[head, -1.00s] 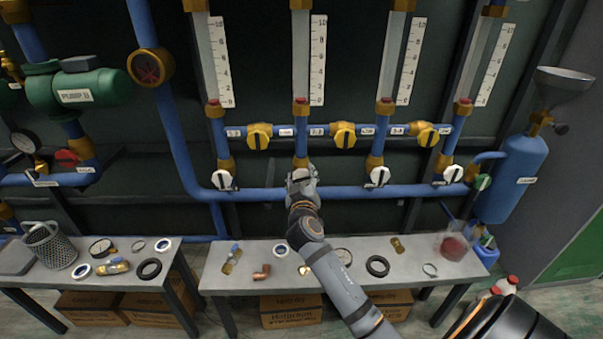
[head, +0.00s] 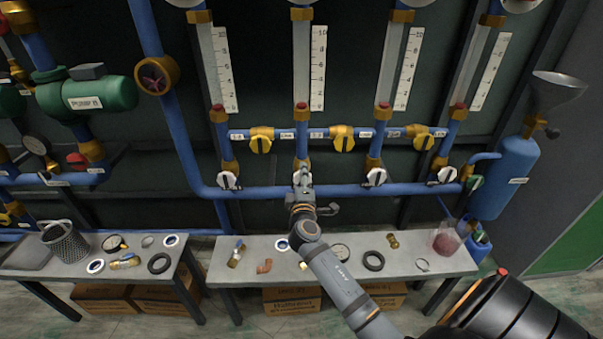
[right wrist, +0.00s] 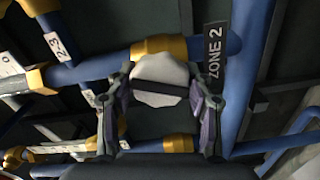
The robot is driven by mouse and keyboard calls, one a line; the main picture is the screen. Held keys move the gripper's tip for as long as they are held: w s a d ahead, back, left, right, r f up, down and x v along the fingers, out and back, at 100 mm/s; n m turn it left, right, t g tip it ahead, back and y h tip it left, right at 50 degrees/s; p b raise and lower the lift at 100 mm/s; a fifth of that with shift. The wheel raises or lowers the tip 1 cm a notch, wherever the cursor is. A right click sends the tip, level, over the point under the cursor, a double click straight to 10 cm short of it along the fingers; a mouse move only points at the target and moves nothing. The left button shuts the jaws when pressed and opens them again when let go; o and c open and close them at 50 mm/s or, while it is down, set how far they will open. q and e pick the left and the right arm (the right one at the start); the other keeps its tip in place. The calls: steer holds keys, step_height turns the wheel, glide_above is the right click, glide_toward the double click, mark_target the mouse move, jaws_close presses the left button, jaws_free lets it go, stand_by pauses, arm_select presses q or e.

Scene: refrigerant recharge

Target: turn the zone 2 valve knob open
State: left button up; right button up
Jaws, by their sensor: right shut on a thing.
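The zone 2 valve knob (head: 301,177) is a white round knob with a dark bar, second from left in the row above the blue horizontal pipe. In the right wrist view the knob (right wrist: 160,83) sits between my fingers, beside a dark "ZONE 2" label (right wrist: 215,55). Its bar lies about in line with the gold fitting (right wrist: 160,47) and its branch pipe. My right gripper (head: 302,186) is shut on the knob, one finger on each side; it also shows in the right wrist view (right wrist: 160,103). My left gripper is out of view.
Other white knobs (head: 228,181) (head: 376,177) stand on either side, with yellow valves (head: 343,139) above. Below, a grey bench (head: 225,272) holds loose fittings and rings. A blue tank (head: 503,178) with a funnel (head: 558,90) hangs at right.

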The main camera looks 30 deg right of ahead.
steer(key=shift+n+p, duration=0.4)
steer(key=shift+n, duration=0.8)
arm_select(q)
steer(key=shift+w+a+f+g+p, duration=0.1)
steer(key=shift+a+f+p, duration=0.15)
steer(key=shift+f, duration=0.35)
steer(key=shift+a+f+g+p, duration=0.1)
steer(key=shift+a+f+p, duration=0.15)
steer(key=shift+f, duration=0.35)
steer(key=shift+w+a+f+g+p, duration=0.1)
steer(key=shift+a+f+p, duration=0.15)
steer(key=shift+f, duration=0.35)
arm_select(e)
steer(key=shift+f+n, duration=0.2)
steer(key=shift+n, duration=1.1)
steer(key=o, duration=1.2)
steer(key=v, duration=1.2)
steer(key=shift+s, duration=0.1)
